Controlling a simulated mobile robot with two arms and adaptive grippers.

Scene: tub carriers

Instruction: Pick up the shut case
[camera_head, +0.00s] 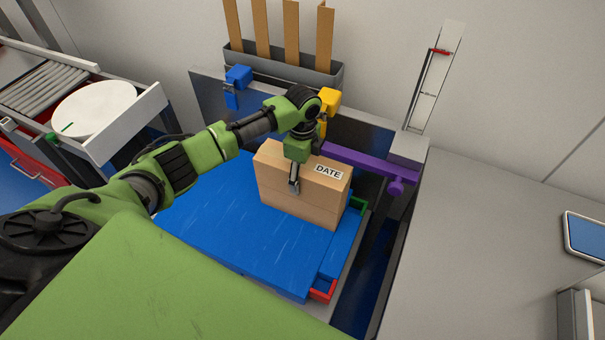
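A tan case (279,192) with a white "DATE" label stands upright on a blue surface. Its lid looks shut, with a seam across its front. My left gripper (294,186) reaches down over the top of the case, with a finger against or just in front of its front face. The other finger is hidden, so I cannot tell whether it grips the case. My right gripper is not in view.
A purple bar (362,163) and a yellow block (329,99) are close behind the case. A grey rack (285,69) with upright tan slats is at the back. A grey counter (480,230) lies at right. The blue surface (225,225) is clear left of the case.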

